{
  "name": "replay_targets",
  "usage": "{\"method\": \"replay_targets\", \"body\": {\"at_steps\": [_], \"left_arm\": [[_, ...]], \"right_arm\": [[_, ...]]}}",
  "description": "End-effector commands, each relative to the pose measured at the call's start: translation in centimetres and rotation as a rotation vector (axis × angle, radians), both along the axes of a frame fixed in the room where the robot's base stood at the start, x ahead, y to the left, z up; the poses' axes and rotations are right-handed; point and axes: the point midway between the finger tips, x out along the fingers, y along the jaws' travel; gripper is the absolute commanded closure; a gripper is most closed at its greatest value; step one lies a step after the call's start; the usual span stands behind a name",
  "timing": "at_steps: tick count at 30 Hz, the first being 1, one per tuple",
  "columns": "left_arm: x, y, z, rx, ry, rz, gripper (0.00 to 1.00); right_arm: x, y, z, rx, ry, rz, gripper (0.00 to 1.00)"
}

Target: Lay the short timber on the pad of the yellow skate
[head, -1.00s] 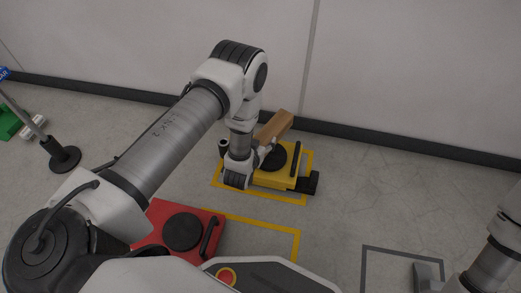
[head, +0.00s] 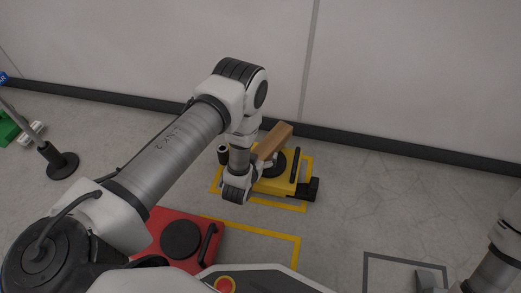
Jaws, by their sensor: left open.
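The yellow skate (head: 271,187) stands on the floor inside a yellow outline, with a round black pad on top, partly hidden by my left arm and the timber. The short timber (head: 276,139) is a brown block slanting over the rear left of the pad. Its near end is at my left gripper (head: 264,161), which is open with its fingers at that end. I cannot tell whether the timber fully touches the pad. My right forearm shows at the lower right; its gripper is out of the frame.
A red skate (head: 150,238) with a black pad and handle is nearer, partly behind my arm. A grey wedge-like piece (head: 426,281) sits in a grey floor outline at lower right. A post base (head: 62,166) stands left. The wall is close behind the yellow skate.

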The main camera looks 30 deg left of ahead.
Motion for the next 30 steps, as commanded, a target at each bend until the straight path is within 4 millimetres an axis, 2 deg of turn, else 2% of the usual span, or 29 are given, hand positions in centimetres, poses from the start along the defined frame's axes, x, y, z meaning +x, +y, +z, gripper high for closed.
{"method": "replay_targets", "body": {"at_steps": [1, 3, 9, 14, 19, 22, 23, 26, 27, 30], "left_arm": [[-0.9, -0.2, 1.1, 0.0, 0.004, -0.001, 0.04], [-2.5, -0.4, 1.8, 0.0, 0.007, 0.0, 0.04], [-7.2, -1.2, 3.8, 0.0, 0.005, -0.001, 0.04], [-9.4, -1.5, 4.3, 0.0, 0.003, 0.0, 0.04], [-9.9, -1.6, 4.1, -0.001, 0.013, 0.0, 0.04], [-11.3, -1.5, 3.3, -0.014, 0.147, -0.002, 0.04], [-12.2, -1.5, 3.0, -0.023, 0.221, -0.005, 0.04], [-17.5, -1.8, 2.1, -0.057, 0.549, -0.025, 0.04], [-20.2, -2.0, 2.2, -0.074, 0.686, -0.038, 0.04], [-26.7, -2.8, 3.5, -0.108, 0.979, -0.077, 0.04]], "right_arm": [[-0.1, 0.0, 1.4, 0.0, 0.003, 0.0, 1.0], [-0.2, 0.0, 2.7, 0.001, 0.005, 0.002, 1.0], [-0.3, 0.1, 5.6, 0.001, 0.009, 0.008, 1.0], [-0.4, 0.1, 6.5, 0.002, 0.011, 0.011, 1.0], [-0.4, 0.2, 6.4, 0.002, 0.012, 0.012, 1.0], [-0.4, 0.1, 6.4, 0.002, 0.012, 0.012, 1.0], [-0.4, 0.1, 6.4, 0.002, 0.012, 0.012, 1.0], [-0.4, 0.1, 6.4, 0.002, 0.012, 0.012, 1.0], [-0.4, 0.1, 6.4, 0.002, 0.011, 0.012, 1.0], [-0.4, 0.1, 6.4, 0.002, 0.011, 0.012, 1.0]]}}
